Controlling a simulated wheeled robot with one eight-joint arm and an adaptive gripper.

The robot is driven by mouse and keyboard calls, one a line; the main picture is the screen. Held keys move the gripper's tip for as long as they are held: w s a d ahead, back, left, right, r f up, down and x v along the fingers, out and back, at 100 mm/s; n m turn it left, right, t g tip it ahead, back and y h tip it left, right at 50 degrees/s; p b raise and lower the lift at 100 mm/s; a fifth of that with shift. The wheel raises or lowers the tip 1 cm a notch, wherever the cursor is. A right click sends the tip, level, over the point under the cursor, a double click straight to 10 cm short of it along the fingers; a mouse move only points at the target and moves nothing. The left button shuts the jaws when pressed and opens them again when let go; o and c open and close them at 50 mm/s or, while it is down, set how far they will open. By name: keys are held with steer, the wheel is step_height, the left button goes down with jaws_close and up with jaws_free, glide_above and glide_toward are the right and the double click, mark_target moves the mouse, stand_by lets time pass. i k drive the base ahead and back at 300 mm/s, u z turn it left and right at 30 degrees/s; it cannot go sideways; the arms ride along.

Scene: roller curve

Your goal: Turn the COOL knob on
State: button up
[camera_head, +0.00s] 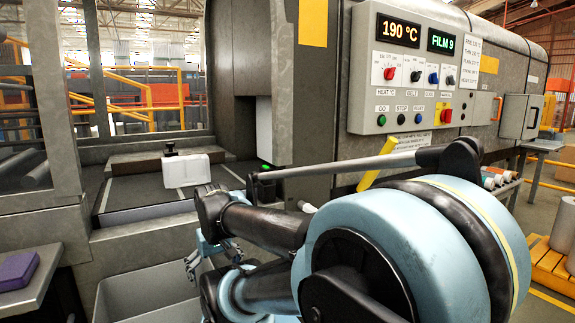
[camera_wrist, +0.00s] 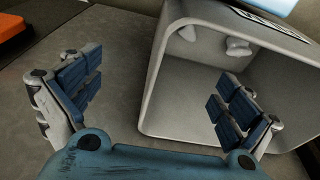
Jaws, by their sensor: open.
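The grey control panel (camera_head: 416,70) is on the machine's side in the head view, with a row of knobs on its upper part. A blue knob (camera_head: 433,78) is third from the left, but the label under it is too small to read surely as COOL. A red knob (camera_head: 389,73) and a black knob (camera_head: 415,76) are left of it, and another black knob (camera_head: 450,80) is right. My gripper (camera_head: 210,256) is low and left of the panel, well apart from it. In the wrist view my gripper (camera_wrist: 158,100) is open, with fingers wide apart and no knob in view.
Displays (camera_head: 398,30) above the knobs read 190 °C and FILM 9. A red push button (camera_head: 446,116) and smaller buttons are below. A white package (camera_head: 186,170) lies on the machine's infeed. A grey open box (camera_wrist: 205,75) is near my right finger. My arm crosses below the panel.

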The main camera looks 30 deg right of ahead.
mark_target(433, 78)
steer(key=u, duration=0.05)
steer(key=k, duration=1.35)
steer(key=z, duration=1.85)
steer(key=i, duration=1)
